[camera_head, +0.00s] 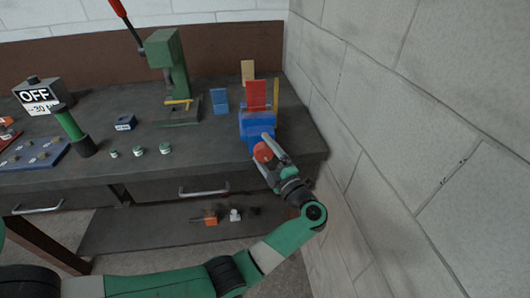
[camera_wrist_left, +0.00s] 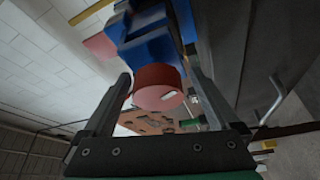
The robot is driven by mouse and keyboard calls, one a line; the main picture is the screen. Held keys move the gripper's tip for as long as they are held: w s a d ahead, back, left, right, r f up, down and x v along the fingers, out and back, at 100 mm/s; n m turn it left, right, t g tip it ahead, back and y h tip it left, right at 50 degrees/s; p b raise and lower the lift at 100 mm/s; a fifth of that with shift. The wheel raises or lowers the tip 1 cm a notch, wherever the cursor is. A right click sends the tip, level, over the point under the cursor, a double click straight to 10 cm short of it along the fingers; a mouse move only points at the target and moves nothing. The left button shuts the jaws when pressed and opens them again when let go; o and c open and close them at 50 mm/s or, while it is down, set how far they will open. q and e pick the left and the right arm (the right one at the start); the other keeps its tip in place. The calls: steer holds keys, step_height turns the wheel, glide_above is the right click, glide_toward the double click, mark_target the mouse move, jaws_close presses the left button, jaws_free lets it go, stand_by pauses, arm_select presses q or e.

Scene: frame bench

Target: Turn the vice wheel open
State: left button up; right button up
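The blue vice (camera_head: 257,124) stands at the right end of the bench, with a red block (camera_head: 256,95) upright at its top. Its round red wheel (camera_head: 263,152) faces the front. In the left wrist view the wheel (camera_wrist_left: 158,88) sits between my two fingers, with the blue vice body (camera_wrist_left: 150,40) behind it. My left gripper (camera_head: 268,159) is open around the wheel, one finger on each side. Narrow gaps seem to show beside the wheel; contact cannot be made out. My right gripper is not in view.
A brick wall (camera_head: 400,110) rises close to the right of the vice. A green press (camera_head: 168,65), a blue block (camera_head: 219,100) and a wooden block (camera_head: 248,70) stand left of and behind it. Drawer handles (camera_head: 204,192) stick out below the bench top.

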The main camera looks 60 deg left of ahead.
arm_select(q)
steer(key=shift+w+d, duration=0.1)
steer(key=shift+d, duration=0.1)
steer(key=shift+d, duration=0.15)
steer(key=d+f+p, duration=0.1)
steer(key=d, duration=1)
steer(key=shift+w+f, duration=0.15)
steer(key=shift+w, duration=0.3)
